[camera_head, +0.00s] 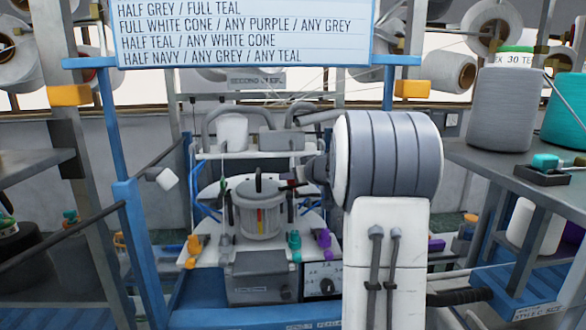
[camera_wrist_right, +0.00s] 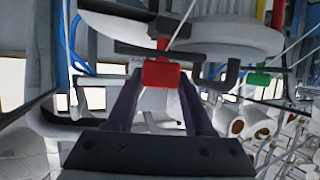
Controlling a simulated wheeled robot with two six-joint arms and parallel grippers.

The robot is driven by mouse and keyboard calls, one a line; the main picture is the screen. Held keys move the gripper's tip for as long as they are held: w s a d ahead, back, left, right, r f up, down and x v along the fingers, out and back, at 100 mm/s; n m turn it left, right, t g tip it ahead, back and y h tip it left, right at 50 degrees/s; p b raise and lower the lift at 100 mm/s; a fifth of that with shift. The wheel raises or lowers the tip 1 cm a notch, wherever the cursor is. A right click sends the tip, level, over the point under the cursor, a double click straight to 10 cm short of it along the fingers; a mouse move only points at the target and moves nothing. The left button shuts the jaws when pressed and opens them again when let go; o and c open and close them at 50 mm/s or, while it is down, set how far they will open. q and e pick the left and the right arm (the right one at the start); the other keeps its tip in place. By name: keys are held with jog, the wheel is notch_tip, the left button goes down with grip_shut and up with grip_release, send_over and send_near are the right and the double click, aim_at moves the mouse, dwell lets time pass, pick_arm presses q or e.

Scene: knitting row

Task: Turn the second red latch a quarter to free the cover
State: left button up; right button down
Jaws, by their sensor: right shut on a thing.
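The knitting cylinder (camera_head: 260,218) stands in the middle of the machine in the head view, with a round grey cover (camera_head: 250,190) on top. A red latch (camera_head: 289,184) shows at the cover's right side, largely hidden by my gripper. In the right wrist view the red latch (camera_wrist_right: 161,74) sits between my fingertips, beside a dark bar. My right gripper (camera_wrist_right: 161,88) is shut on this red latch; in the head view its tip (camera_head: 302,183) reaches the cover's right edge. I cannot tell the latch's turn angle. My left gripper is not in view.
A sign (camera_head: 240,30) hangs above the machine. Blue posts (camera_head: 135,220) flank it. Orange, teal and purple yarn pieces (camera_head: 294,243) stand around the front plate. Grey and teal cones (camera_head: 500,105) stand on the right shelf. My right arm blocks the view right of the cylinder.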

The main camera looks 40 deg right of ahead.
jog(key=shift+f, duration=0.15)
jog(key=shift+c, duration=1.4)
grip_release()
jog(key=shift+s, duration=0.1)
jog(key=shift+s+r, duration=0.25)
jog(key=v, duration=0.9)
jog(key=shift+s, duration=0.35)
jog(key=shift+a, duration=0.15)
jog(key=shift+c, duration=0.3)
